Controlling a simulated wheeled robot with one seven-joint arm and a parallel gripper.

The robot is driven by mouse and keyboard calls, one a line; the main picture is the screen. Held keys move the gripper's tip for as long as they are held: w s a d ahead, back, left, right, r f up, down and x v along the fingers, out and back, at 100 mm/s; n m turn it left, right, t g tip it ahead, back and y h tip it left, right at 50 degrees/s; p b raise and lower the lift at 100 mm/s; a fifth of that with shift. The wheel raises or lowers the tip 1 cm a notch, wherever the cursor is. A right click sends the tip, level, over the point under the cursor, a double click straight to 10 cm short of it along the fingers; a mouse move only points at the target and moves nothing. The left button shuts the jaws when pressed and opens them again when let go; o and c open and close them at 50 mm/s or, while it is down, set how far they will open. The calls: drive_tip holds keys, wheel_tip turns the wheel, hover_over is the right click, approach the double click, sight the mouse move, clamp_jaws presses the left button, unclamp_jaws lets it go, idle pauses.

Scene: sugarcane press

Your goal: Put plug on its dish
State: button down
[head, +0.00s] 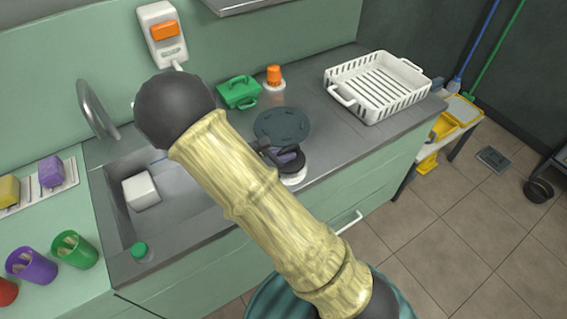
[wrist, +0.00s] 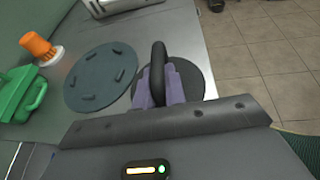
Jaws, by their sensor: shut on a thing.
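The plug is a dark disc with a black ring handle; it shows in the head view (head: 293,165) and the wrist view (wrist: 200,70). My gripper (wrist: 162,82) has purple fingers shut on the ring handle. In the head view, my gripper (head: 286,156) is partly hidden by my arm. A small white round dish (head: 295,180) shows directly under the plug's near edge, mostly covered. I cannot tell whether the plug touches it.
A dark teal round mat (head: 282,122) with raised pads lies just behind the plug. An orange item on a white base (head: 274,78), a green case (head: 238,92) and a white rack (head: 375,85) stand farther back. The sink (head: 120,215) is at left.

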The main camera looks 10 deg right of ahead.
drive_tip(key=shift+s, duration=0.1)
drive_tip(key=shift+a+f, duration=0.1)
drive_tip(key=shift+f, duration=1.75)
drive_tip(key=shift+f, duration=0.15)
drive_tip(key=c, duration=1.5)
unclamp_jaws()
drive_tip(key=shift+o, duration=0.2)
drive_tip(key=shift+a, duration=0.1)
